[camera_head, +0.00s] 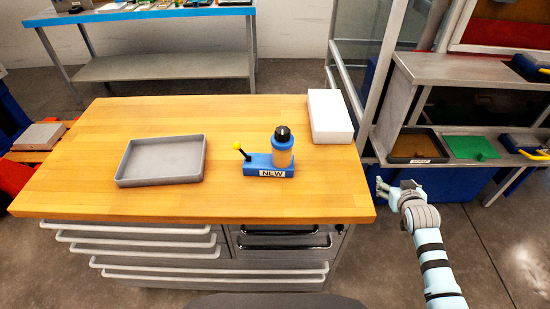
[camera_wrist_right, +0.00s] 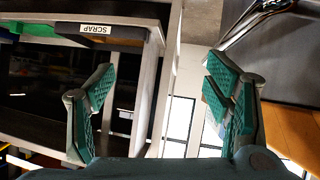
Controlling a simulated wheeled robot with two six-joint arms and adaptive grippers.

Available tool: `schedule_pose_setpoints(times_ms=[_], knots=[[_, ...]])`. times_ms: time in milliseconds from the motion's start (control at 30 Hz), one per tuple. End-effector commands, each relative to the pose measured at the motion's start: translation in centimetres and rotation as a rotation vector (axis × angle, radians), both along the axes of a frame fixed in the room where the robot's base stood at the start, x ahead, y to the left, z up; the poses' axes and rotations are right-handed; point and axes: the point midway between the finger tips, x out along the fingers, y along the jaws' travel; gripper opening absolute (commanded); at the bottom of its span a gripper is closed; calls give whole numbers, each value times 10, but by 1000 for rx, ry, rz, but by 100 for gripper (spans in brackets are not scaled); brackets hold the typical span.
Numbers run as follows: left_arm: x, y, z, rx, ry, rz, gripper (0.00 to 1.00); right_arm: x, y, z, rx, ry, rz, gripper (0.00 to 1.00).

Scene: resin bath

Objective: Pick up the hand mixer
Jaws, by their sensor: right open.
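No object is plainly recognisable as a hand mixer. On the wooden workbench (camera_head: 230,195) stands a blue block labelled NEW (camera_head: 264,167). It carries an amber bottle-like part with a black top (camera_head: 283,150) and a small yellow-tipped stick (camera_head: 239,148); whether one of these is the mixer I cannot tell. My right gripper (camera_head: 391,188) is off the bench's right edge, apart from these things. Its two green-padded fingers are spread and empty in the right wrist view (camera_wrist_right: 160,85). My left gripper is out of view.
A grey tray (camera_head: 162,181) lies left on the bench and a white box (camera_head: 330,117) stands at its back right. A grey shelf unit (camera_head: 455,71) with dark trays and a green mat (camera_head: 470,147) is to the right. The bench front is clear.

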Motion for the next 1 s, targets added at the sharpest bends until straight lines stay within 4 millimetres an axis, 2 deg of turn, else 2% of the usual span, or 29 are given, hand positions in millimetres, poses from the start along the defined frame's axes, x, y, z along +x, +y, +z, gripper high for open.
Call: schedule_pose_setpoints(times_ms=[33, 67, 100, 200, 300, 333, 400, 467, 633, 1000], knots=[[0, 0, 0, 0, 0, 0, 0, 23, 15, 58, 11, -86, 32, 72], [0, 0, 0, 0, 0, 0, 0, 29, 37, 90, 30, -121, 76, 72], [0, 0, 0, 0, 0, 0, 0, 24, 81, 113, 70, -127, 171, 72], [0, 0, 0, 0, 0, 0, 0, -13, 178, 129, 145, -94, 424, 72], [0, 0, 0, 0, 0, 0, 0, -48, 237, 145, 177, -96, 614, 72], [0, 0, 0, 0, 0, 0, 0, -56, 249, 149, 181, -100, 656, 72], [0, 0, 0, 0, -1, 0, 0, -68, 267, 155, 187, -108, 721, 72], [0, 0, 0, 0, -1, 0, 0, -68, 277, 155, 190, -113, 747, 72], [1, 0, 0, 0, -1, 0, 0, -40, 299, 141, 189, -112, 754, 72], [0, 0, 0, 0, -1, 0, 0, 8, 327, 109, 186, -111, 751, 72]])
